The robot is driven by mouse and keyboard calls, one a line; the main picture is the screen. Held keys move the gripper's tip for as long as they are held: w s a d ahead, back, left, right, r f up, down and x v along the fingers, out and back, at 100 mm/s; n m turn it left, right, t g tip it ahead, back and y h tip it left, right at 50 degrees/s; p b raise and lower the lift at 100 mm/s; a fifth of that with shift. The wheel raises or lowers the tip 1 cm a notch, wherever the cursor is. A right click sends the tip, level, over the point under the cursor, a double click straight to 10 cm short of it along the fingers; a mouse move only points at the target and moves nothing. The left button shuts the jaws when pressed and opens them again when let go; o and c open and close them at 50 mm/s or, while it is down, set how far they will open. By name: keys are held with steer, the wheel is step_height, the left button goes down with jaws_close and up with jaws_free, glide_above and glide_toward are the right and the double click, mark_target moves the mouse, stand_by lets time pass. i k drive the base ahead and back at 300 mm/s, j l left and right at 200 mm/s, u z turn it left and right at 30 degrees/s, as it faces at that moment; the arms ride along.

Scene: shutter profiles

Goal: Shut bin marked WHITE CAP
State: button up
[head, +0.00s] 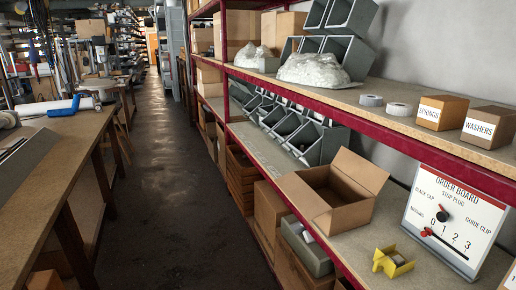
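I cannot make out a bin marked WHITE CAP in the head view. An open cardboard box (347,217) with raised flaps stands on the lower shelf, with no readable label. A small yellow holder (398,268) sits in front of it. The order board (443,222) at the right reads STOP PLUG, BLACK CAP, GUIDE CLIP and MISSING, with numbers, a black knob and a red pointer. A pale piece with a scrap of lettering (511,279) is cut off at the lower right corner; I cannot tell what it is. My gripper is not in view.
The upper shelf (353,99) has a red edge and holds boxes marked SPRINGS (442,113) and WASHERS (489,127), tape rolls and grey bins (345,54). More grey bins stand below. A workbench (50,165) lines the left. The aisle floor (165,165) between is clear.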

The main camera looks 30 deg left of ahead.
mark_target(292, 124)
steer(key=i+j+u, duration=0.15)
steer(key=u, duration=0.8)
steer(key=i+j+z, duration=0.15)
steer(key=i+j, duration=0.15)
steer(key=i+j+z, duration=0.1)
steer(key=i+j, duration=0.3)
steer(key=i+j+z, duration=0.15)
steer(key=i+j, duration=0.25)
steer(key=i+j+z, duration=0.15)
steer(key=i+j, duration=0.25)
steer(key=i+j+z, duration=0.15)
steer(key=i+j, duration=0.2)
steer(key=j, duration=0.15)
steer(key=i+j+z, duration=0.1)
steer(key=i+j, duration=0.2)
steer(key=j, duration=0.25)
steer(key=i+j+z, duration=0.15)
steer(key=j, duration=0.35)
steer(key=i+j+z, duration=0.15)
steer(key=i+j, duration=0.2)
steer(key=j, duration=0.25)
